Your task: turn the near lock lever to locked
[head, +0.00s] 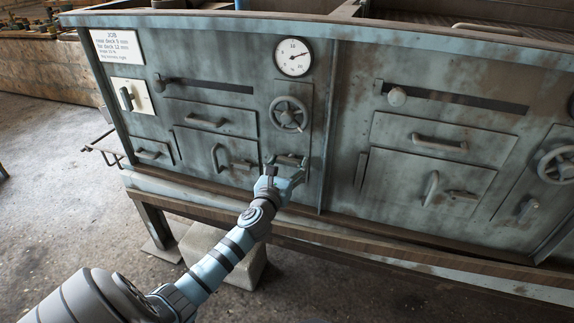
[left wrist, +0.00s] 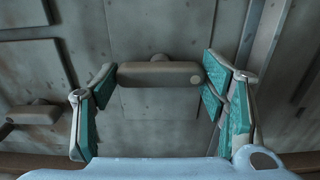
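A short horizontal grey lever (head: 287,160) sits below the small handwheel on the left half of the metal cabinet front. In the left wrist view this lever (left wrist: 158,74) lies crosswise, its round end toward the right finger. My left gripper (head: 284,172) is at the lever, fingers apart. In the left wrist view my left gripper (left wrist: 162,88) has one green-padded finger near each end of the lever. I cannot tell whether the pads touch it. A similar lever (head: 528,208) is on the right half of the cabinet. No label marks a locked position. My right gripper is not in view.
A handwheel (head: 289,114) and a round gauge (head: 294,57) are above the lever. A door with a handle (head: 216,157) and a small latch (head: 240,165) is to its left. A wooden ledge (head: 400,233) runs below.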

